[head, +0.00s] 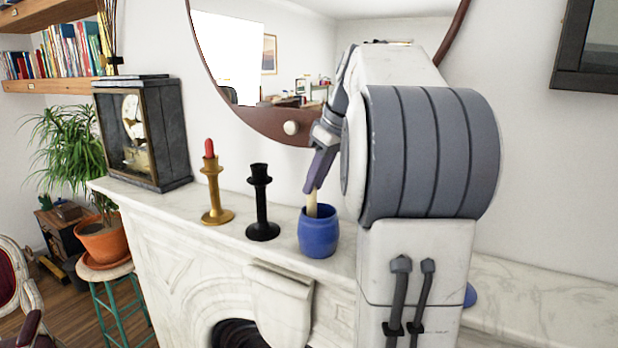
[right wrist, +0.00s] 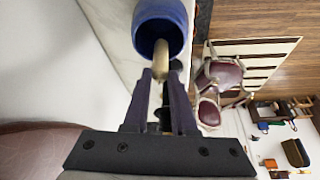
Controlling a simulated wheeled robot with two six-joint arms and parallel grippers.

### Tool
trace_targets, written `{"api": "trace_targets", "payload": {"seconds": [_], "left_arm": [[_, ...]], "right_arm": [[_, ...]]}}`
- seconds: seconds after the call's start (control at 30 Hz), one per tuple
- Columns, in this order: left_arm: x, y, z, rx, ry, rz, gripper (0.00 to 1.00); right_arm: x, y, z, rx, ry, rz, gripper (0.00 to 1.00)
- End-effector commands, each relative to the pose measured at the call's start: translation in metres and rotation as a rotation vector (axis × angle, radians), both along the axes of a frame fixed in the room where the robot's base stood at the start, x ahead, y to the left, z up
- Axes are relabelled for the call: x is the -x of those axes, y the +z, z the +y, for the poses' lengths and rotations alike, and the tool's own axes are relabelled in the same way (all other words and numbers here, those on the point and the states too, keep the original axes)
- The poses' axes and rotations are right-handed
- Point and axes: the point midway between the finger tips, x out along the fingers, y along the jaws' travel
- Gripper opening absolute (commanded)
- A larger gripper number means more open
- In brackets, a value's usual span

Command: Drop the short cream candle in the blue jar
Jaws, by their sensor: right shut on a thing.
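The blue jar (head: 319,240) stands upright on the marble mantel; the right wrist view shows its open mouth and wall (right wrist: 160,12) at the top. My right gripper (head: 314,186) points down above the jar and is shut on the short cream candle (head: 312,207). The candle hangs nearly upright, and its lower end is at or inside the jar's mouth. In the right wrist view the candle (right wrist: 161,56) reaches from my fingertips (right wrist: 162,76) into the jar opening; how deep it goes is hard to tell. My left gripper is not in view.
A black candlestick (head: 262,205) stands empty just left of the jar on the mantel (head: 280,262). A brass candlestick (head: 215,190) with a red candle (head: 209,149) and a dark clock (head: 143,133) stand farther left. A round mirror (head: 281,60) hangs behind. My right arm hides mantel to the right.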

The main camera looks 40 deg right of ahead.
Motion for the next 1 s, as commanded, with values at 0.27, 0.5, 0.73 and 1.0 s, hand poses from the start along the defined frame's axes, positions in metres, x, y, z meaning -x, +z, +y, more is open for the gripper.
{"api": "trace_targets", "payload": {"seconds": [0.27,0.5,0.73,1.0], "left_arm": [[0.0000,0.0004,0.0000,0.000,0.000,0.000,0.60],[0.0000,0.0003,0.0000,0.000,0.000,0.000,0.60],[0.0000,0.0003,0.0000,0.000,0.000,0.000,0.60],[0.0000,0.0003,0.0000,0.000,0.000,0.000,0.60]], "right_arm": [[0.0000,0.0004,-0.0001,0.000,0.000,0.000,0.59],[-0.0001,0.0004,-0.0001,0.000,0.000,0.000,0.60],[-0.0001,0.0003,-0.0001,0.000,0.000,0.000,0.90],[-0.0001,0.0003,0.0000,0.000,0.000,0.000,0.90]]}}
